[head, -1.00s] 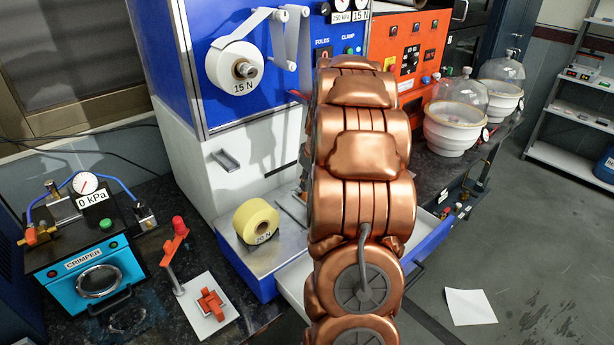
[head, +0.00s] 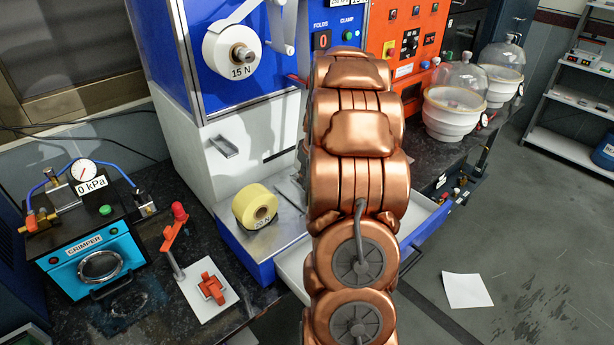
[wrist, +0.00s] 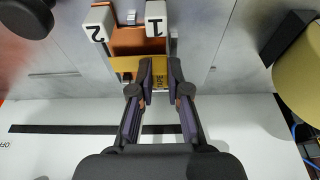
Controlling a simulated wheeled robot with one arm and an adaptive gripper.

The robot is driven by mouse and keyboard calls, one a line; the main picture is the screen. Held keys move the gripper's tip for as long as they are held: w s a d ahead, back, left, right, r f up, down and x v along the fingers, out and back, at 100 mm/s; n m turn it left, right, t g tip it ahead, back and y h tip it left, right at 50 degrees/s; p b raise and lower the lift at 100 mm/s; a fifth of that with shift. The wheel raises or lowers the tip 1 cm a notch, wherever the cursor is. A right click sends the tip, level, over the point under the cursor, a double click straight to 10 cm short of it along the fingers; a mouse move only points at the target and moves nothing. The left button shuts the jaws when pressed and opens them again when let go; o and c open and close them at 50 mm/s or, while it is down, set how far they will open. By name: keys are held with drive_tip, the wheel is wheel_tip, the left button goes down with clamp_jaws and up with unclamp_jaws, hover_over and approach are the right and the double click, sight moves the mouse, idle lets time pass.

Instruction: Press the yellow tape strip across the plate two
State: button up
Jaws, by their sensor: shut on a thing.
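In the wrist view my gripper (wrist: 160,82) points at a metal worktop, its two dark fingers close together on a yellow piece marked TAPE (wrist: 159,73). A yellow strip (wrist: 124,64) shows just left of the fingers, along the edge of a copper-coloured plate (wrist: 138,42). I cannot tell whether it is one piece with the part in the fingers. White blocks marked 2 (wrist: 97,23) and 1 (wrist: 157,18) stand at the far side of the copper plate. In the head view my copper arm hides the gripper, the strip and the plates.
A yellow roll marked 20 N (head: 256,205) sits on the machine's metal deck, left of my arm. A red-handled lever (head: 174,240) and a blue crimper (head: 88,262) stand further left. An open drawer (head: 292,272) is beside the arm. A white sheet (head: 467,290) lies on the floor.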

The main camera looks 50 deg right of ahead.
drive_tip(key=shift+f+b, duration=0.35)
drive_tip(key=shift+f, duration=0.15)
idle(1.3)
drive_tip(key=o, duration=0.8)
drive_tip(key=shift+r, duration=0.1)
drive_tip(key=v, duration=1.1)
drive_tip(key=shift+s+r, duration=0.1)
drive_tip(key=shift+r, duration=0.3)
